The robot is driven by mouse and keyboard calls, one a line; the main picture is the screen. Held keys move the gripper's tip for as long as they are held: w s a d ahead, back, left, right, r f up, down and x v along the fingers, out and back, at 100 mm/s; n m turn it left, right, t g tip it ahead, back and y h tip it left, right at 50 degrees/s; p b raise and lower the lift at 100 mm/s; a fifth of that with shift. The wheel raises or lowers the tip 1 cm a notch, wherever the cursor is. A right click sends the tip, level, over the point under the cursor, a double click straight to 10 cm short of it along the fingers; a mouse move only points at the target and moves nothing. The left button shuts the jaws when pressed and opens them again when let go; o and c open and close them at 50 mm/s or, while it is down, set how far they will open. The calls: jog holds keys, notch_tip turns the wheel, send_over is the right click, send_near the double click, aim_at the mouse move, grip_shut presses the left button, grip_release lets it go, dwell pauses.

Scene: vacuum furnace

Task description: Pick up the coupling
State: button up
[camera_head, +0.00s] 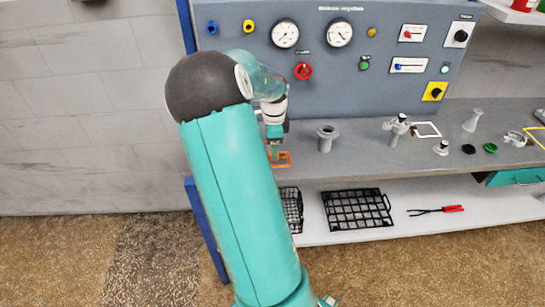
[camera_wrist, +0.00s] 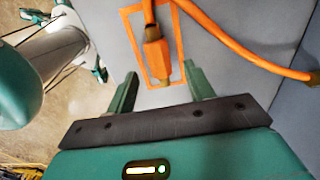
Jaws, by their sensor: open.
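My gripper (camera_wrist: 160,72) is open in the wrist view, its two green fingers on either side of an orange block-shaped connector (camera_wrist: 157,60). I cannot tell whether they touch it. The connector has an orange cable (camera_wrist: 235,47) and lies within an orange rectangular outline (camera_wrist: 133,35) on the grey bench. In the head view my gripper (camera_head: 276,146) is low over the bench at the orange outline (camera_head: 285,163), and my arm hides part of this area. No part is labelled as the coupling; a grey flanged piece (camera_head: 326,137) stands upright to the right of my gripper.
A blue-grey panel (camera_head: 400,60) with gauges and knobs rises behind the bench (camera_head: 355,155). A grey valve-like fitting (camera_head: 398,127), a cone (camera_head: 473,120) and small caps stand farther right. Black wire baskets (camera_head: 357,208) and red-handled pliers (camera_head: 440,210) lie on the lower shelf.

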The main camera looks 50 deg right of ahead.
notch_tip(320, 180, down, 3)
jog(key=shift+s+f, duration=0.1)
jog(key=shift+d, duration=0.1)
jog(key=c, duration=1)
jog(key=shift+c, duration=0.6)
